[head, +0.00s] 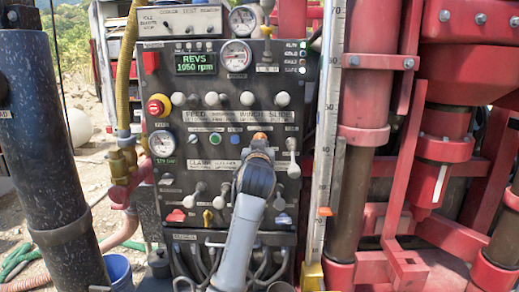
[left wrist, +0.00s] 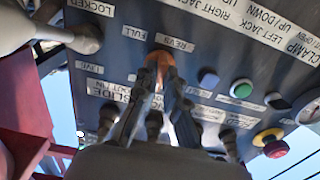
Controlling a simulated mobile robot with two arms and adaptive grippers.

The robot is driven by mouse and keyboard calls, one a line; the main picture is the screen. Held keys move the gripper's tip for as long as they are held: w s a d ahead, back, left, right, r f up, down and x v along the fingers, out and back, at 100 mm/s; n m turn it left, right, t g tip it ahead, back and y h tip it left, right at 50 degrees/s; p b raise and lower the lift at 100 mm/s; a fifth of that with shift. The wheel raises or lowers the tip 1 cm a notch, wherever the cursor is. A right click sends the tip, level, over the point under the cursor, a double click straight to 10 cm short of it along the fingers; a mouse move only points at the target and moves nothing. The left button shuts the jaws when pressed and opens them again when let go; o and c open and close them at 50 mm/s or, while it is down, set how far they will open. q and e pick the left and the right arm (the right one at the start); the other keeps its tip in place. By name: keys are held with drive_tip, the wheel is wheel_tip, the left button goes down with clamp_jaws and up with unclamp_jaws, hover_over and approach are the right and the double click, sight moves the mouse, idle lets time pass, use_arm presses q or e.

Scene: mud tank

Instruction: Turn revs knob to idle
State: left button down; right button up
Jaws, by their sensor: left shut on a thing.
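The revs knob is a small orange knob on the dark control panel (head: 225,130). Its top edge shows in the head view (head: 260,137), just above my gripper, and more of it shows in the left wrist view (left wrist: 159,60). My left gripper (head: 259,149) reaches up from below and is shut on the knob. In the left wrist view its two fingers (left wrist: 160,82) lie on either side of it, beside labels reading REVS and FULL. The knob's pointer direction is hidden. The green display (head: 196,63) reads REVS 1050 rpm. My right gripper is out of view.
A row of grey-knobbed levers (head: 214,98) sits above the gripper, with another lever (head: 293,160) close to its right. A red emergency button (head: 157,107) and a gauge (head: 162,143) are at the left. A tall ruler (head: 328,120) and red machinery stand right of the panel.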

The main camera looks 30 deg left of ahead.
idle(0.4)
use_arm(q)
drive_tip(key=c, duration=1.4)
unclamp_jaws()
drive_tip(key=shift+s, duration=0.1)
drive_tip(key=v, duration=1.2)
